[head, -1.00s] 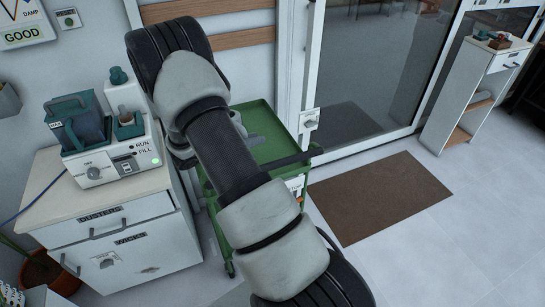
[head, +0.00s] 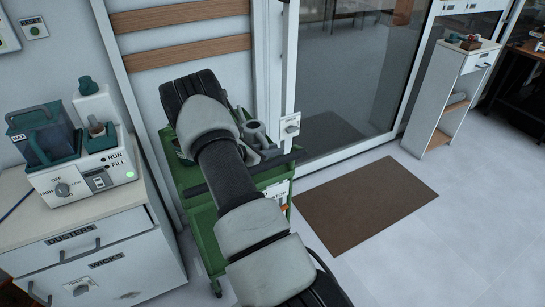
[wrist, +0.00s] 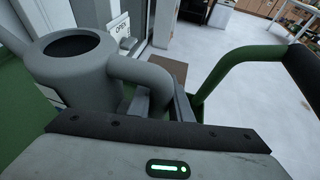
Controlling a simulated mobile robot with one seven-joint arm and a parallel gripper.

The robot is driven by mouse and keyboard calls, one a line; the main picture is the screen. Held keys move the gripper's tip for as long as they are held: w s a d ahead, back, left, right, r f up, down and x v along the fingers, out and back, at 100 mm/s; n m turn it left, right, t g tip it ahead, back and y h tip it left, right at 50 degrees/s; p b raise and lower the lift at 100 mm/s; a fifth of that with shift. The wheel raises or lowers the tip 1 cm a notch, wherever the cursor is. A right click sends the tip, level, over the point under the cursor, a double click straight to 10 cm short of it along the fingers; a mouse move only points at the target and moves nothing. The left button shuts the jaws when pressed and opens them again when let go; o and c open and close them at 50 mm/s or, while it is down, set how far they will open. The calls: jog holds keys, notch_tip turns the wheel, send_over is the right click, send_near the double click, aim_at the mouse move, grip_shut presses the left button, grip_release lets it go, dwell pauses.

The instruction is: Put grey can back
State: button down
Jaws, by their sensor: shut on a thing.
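The grey can (wrist: 75,75) is a watering can with an open round top and a thick looped handle, and it appears upright. My gripper (wrist: 165,105) is shut on the handle at the can's right in the wrist view. In the head view the can (head: 257,134) shows just beyond my arm, at the green trolley (head: 205,236); my arm hides part of both. The can's base is hidden, so I cannot tell whether it rests on the trolley's top.
A white cabinet (head: 95,240) with a humidifier-like machine (head: 75,165) stands to the left. A glass door (head: 345,75) is behind the trolley. A brown mat (head: 365,203) lies on open floor to the right, near a narrow white shelf unit (head: 450,95).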

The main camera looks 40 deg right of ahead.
jog(key=shift+f, duration=1.2)
jog(key=shift+f+b, duration=0.25)
jog(key=shift+b, duration=0.1)
jog(key=c, duration=1.6)
grip_release()
jog(key=shift+r, duration=0.1)
jog(key=shift+a+r, duration=0.15)
jog(key=shift+a, duration=0.05)
jog(key=p+v, duration=0.1)
jog(key=v, duration=1)
jog(key=shift+w+a+r, duration=0.1)
jog(key=shift+a+r, duration=0.05)
jog(key=shift+a, duration=0.15)
